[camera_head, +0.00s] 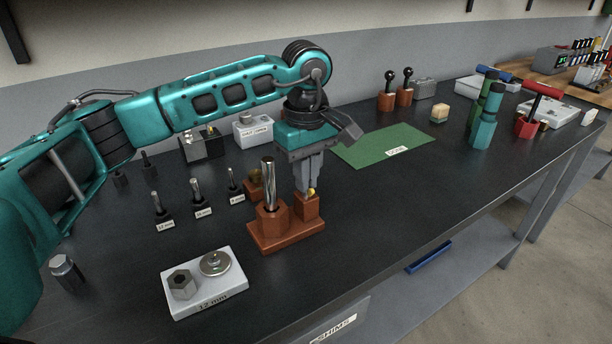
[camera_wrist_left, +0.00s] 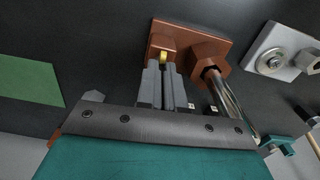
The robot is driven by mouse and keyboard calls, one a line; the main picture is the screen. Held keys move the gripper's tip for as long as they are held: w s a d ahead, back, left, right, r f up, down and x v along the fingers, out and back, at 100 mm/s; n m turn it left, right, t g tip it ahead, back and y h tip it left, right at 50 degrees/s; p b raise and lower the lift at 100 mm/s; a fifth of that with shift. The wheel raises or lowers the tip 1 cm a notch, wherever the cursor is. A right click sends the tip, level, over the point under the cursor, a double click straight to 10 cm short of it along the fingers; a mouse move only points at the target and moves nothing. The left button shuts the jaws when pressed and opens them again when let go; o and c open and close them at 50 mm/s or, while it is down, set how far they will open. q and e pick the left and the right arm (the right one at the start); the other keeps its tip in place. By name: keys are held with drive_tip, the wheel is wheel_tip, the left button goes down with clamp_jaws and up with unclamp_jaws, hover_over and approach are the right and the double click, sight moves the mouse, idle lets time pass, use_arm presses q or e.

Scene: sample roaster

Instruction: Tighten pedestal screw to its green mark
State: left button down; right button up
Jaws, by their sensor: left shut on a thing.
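The rust-red pedestal (camera_head: 267,244) stands on the dark bench. A hexagonal post with an upright silver rod (camera_head: 268,180) is on its left, and a smaller block (camera_head: 307,208) is on its right. A small brass screw (camera_head: 311,191) shows at the top of that block, and in the left wrist view (camera_wrist_left: 163,57). My left gripper (camera_head: 309,187) points down over the block, its grey fingers closed together on the screw. The fingers hide part of the screw. I cannot make out a green mark. My right gripper is not in view.
A white 12 mm tray (camera_head: 207,304) holding a hex nut and a round washer sits in front. Several labelled upright pins (camera_head: 197,198) stand left of the pedestal. A green mat (camera_head: 375,146) lies behind right. The bench right of the pedestal is clear.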

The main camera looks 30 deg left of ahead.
use_arm(q)
drive_tip(key=shift+r+m, duration=0.1)
drive_tip(key=shift+m, duration=0.3)
drive_tip(key=c, duration=1.3)
unclamp_jaws()
drive_tip(key=shift+o, duration=0.2)
wheel_tip(320, 180, up, 13)
drive_tip(key=p, duration=0.1)
